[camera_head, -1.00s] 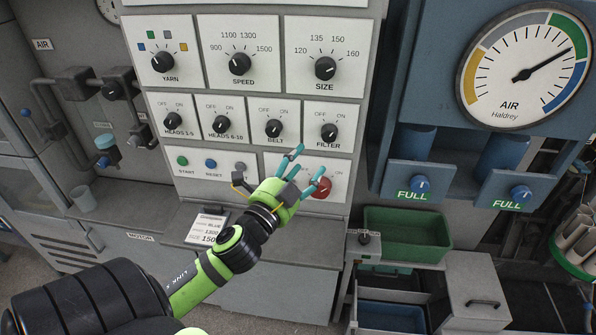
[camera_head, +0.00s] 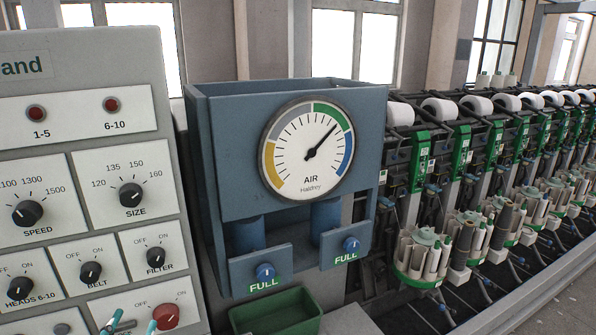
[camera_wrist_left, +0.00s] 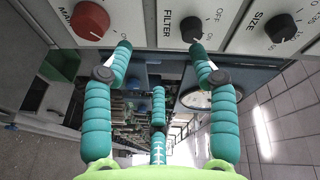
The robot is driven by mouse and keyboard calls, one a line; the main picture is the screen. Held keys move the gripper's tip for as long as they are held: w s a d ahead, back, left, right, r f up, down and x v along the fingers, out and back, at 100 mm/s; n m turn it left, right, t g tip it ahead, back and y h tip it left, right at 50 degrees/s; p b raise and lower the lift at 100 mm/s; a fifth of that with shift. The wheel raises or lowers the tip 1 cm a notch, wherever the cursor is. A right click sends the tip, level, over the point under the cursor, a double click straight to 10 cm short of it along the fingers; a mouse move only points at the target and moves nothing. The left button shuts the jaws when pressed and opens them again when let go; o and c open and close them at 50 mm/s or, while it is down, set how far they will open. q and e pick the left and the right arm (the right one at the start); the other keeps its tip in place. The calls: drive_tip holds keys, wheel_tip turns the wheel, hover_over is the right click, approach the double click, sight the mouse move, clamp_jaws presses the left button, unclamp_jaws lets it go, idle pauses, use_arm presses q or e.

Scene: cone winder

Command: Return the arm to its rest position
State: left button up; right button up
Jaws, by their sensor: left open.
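My left gripper (camera_head: 133,322) shows only as teal fingertips at the bottom edge of the head view, in front of the control panel near the red main knob (camera_head: 166,316). The rest of my left arm is below the picture. In the left wrist view the gripper (camera_wrist_left: 160,62) is open and empty, its teal fingers spread. The red knob (camera_wrist_left: 90,18), the FILTER knob (camera_wrist_left: 192,29) and the SIZE knob (camera_wrist_left: 280,27) lie beyond the fingertips there. I cannot tell whether a finger touches the panel. My right gripper is not in view.
The grey panel (camera_head: 75,140) fills the left side. Right of it hangs a blue cabinet (camera_head: 220,150) with the AIR gauge (camera_head: 308,150), needle in green, and two blue knobs marked FULL. A green bin (camera_head: 278,312) sits below. A winder row (camera_head: 470,180) runs right.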

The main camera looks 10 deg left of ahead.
use_arm(q)
drive_tip(key=s+d+f+n+g, duration=0.3)
drive_tip(key=s+f+n+g, duration=0.2)
drive_tip(key=f, duration=0.5)
drive_tip(key=s+d+f+n+g+h, duration=0.2)
drive_tip(key=s+d+f+g+h, duration=0.3)
drive_tip(key=s+d+f+g, duration=0.65)
drive_tip(key=s+f+t+b, duration=0.15)
drive_tip(key=f+b, duration=0.25)
drive_tip(key=f, duration=1.1)
drive_tip(key=s+f+b, duration=0.3)
drive_tip(key=f, duration=1.2)
drive_tip(key=s+a+f+b, duration=0.2)
drive_tip(key=s+f+b, duration=0.3)
drive_tip(key=s+f, duration=1)
wheel_tip(320, 180, down, 3)
drive_tip(key=shift+r+g, duration=0.2)
drive_tip(key=shift+g, duration=0.2)
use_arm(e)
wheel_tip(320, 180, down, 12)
use_arm(q)
drive_tip(key=shift+a, duration=0.1)
drive_tip(key=c, duration=0.4)
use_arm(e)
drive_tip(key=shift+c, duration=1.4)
use_arm(q)
drive_tip(key=shift+s, duration=0.2)
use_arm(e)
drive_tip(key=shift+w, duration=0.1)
